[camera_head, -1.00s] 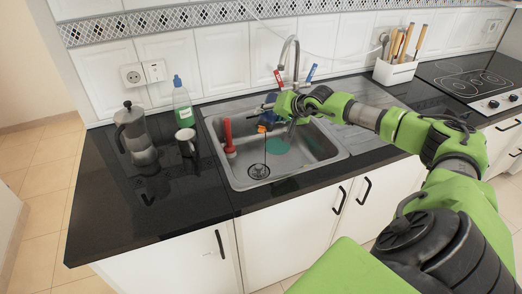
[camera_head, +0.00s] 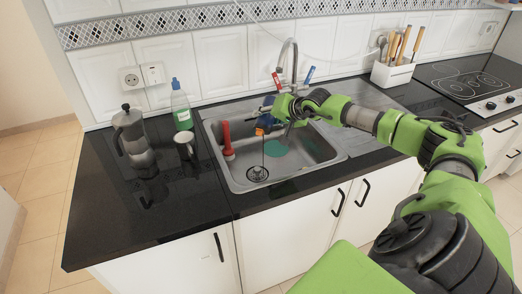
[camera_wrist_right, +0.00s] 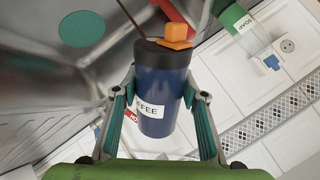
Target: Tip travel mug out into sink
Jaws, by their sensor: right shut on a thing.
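The travel mug is dark blue with a black lid, an orange cap and a white label. In the right wrist view the travel mug (camera_wrist_right: 162,90) sits between the two fingers of my right gripper (camera_wrist_right: 160,105), which is shut on it. In the head view the mug (camera_head: 264,122) is tilted and held over the sink. A thin dark stream (camera_head: 263,150) falls from its mouth toward the drain (camera_head: 257,174). My right gripper (camera_head: 276,108) hides part of the mug. The steel sink (camera_head: 236,184) lies below. My left gripper is out of view.
A red plunger-like tool (camera_head: 227,138) stands in the sink's left side, near a teal disc (camera_head: 276,147). The faucet (camera_head: 291,62) rises behind my right gripper. A moka pot (camera_head: 133,135), a mug (camera_head: 185,144) and a soap bottle (camera_head: 181,106) stand left of the sink. The front left counter is clear.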

